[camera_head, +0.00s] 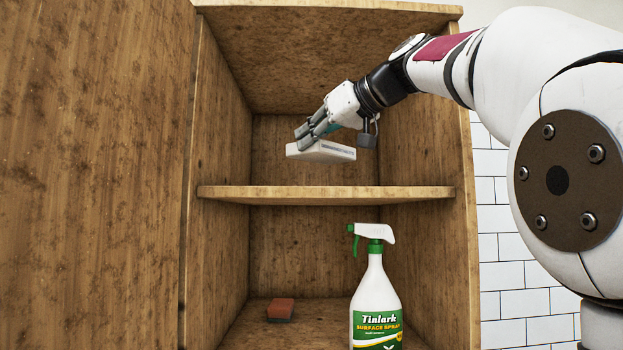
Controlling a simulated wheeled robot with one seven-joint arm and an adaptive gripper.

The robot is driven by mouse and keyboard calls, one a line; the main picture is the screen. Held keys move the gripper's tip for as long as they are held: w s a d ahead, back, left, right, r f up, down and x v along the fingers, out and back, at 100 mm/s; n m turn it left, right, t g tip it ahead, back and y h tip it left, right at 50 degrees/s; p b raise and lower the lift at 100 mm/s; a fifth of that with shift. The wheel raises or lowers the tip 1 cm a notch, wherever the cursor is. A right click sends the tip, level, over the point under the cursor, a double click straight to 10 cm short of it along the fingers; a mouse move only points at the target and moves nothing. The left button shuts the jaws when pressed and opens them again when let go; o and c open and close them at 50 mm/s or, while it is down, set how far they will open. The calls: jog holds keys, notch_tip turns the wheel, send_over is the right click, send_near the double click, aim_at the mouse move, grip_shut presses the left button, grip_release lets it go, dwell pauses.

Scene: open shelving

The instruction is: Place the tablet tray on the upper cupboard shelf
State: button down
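The tablet tray (322,152) is a flat, pale, box-like piece held in the upper compartment of the wooden cupboard. My gripper (306,142) is shut on it from above and to the right, with its grey fingers over the tray's left part. The tray appears slightly tilted and above the upper shelf (326,194), with a visible gap in the picture between its lower edge and the shelf's front edge. Its exact height over the board is hard to tell. The far side of the tray is partly hidden by the fingers.
The upper shelf looks otherwise empty. Below stand a white spray bottle (375,290) with a green trigger and a red-brown sponge-like block (281,309). The cupboard's right wall (430,150) is close to my arm. A large wooden panel (95,170) fills the left.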

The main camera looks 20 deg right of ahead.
jog(key=shift+f, duration=3.35)
jog(key=shift+f, duration=0.15)
jog(key=c, duration=1.8)
grip_release()
jog(key=shift+s+r+p, duration=0.1)
jog(key=shift+r+p, duration=0.1)
jog(key=shift+p, duration=0.1)
jog(key=b+v, duration=0.2)
jog(key=v, duration=1)
